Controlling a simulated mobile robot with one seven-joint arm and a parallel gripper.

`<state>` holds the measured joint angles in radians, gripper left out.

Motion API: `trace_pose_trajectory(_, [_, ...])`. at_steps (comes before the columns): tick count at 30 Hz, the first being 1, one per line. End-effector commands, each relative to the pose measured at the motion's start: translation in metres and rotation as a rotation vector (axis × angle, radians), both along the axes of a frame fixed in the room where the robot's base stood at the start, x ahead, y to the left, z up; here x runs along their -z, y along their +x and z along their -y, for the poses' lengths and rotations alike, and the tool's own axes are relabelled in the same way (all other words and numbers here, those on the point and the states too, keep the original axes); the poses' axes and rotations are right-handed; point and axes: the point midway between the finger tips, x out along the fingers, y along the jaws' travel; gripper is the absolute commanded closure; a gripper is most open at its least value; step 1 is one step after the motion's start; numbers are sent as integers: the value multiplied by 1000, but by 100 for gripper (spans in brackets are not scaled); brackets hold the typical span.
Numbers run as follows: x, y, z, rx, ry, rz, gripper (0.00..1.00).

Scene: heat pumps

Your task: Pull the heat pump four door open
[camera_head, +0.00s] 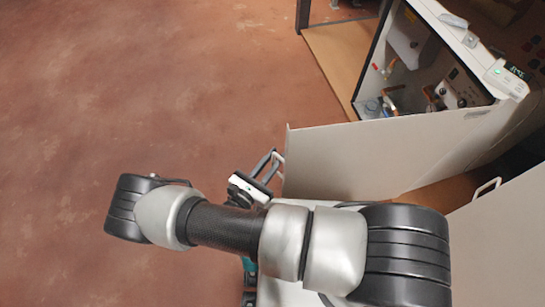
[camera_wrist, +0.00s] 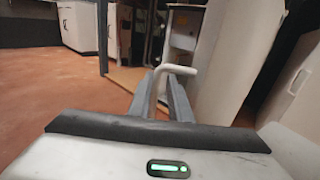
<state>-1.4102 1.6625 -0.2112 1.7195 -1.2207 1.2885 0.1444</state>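The heat pump door (camera_head: 370,155) is a pale panel swung well out from its cabinet (camera_head: 430,65), whose inside shows pipes and fittings. In the wrist view the door (camera_wrist: 235,60) rises to the right of my fingers. Its white bar handle (camera_wrist: 177,69) bends down between my fingers. My gripper (camera_head: 272,163) is at the door's free left edge, and its two dark fingers (camera_wrist: 161,90) stand close together on either side of the handle. It looks shut on the handle; the exact contact is partly hidden.
Another pale door or panel with a white handle (camera_head: 487,188) stands at the lower right. Open red-brown floor (camera_head: 150,80) fills the left. A tan board (camera_head: 340,55) lies beside the cabinet. In the wrist view white cabinets (camera_wrist: 78,25) stand far back left.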

Motion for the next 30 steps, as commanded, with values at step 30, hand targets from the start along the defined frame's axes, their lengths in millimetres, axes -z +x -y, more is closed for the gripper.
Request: trace_pose_trajectory(30, [0, -115, -71, -6, 5, 1, 83])
